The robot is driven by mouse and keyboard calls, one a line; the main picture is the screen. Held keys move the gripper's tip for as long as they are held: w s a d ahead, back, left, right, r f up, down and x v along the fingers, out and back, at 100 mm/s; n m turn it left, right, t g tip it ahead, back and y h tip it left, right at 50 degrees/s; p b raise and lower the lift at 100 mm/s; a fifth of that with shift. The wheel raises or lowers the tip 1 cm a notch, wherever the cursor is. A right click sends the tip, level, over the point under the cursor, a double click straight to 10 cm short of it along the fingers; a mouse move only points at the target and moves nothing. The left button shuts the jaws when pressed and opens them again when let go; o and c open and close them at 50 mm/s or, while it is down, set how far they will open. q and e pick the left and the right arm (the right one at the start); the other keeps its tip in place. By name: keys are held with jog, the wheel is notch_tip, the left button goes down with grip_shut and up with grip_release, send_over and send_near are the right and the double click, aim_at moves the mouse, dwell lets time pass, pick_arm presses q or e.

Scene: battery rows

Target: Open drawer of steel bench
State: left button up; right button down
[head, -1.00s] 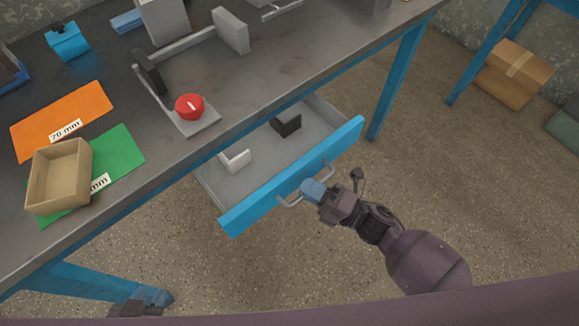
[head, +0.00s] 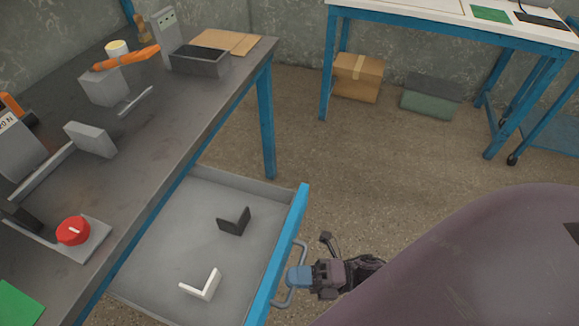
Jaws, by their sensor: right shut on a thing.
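The steel bench (head: 190,105) has a dark grey top and blue legs and stands on the left of the head view. Its drawer (head: 170,235) is pulled well out, with a grey tray and a blue front (head: 283,247). A black angle piece (head: 234,221) and a white angle piece (head: 203,285) lie inside it. My right gripper (head: 293,276) is shut on the grey drawer handle (head: 302,249) on the outer side of the front. My left gripper is not in view.
A red knob (head: 73,230) on a grey plate sits on the bench top. A grey bin (head: 199,61) and an orange tool (head: 125,58) stand further back. A cardboard box (head: 358,78) and a green-grey box (head: 431,96) are on the floor.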

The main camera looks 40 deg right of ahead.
jog(key=c, duration=1.2)
grip_release()
jog(key=v, duration=1)
jog(key=shift+s+d, duration=0.2)
jog(key=shift+d, duration=0.15)
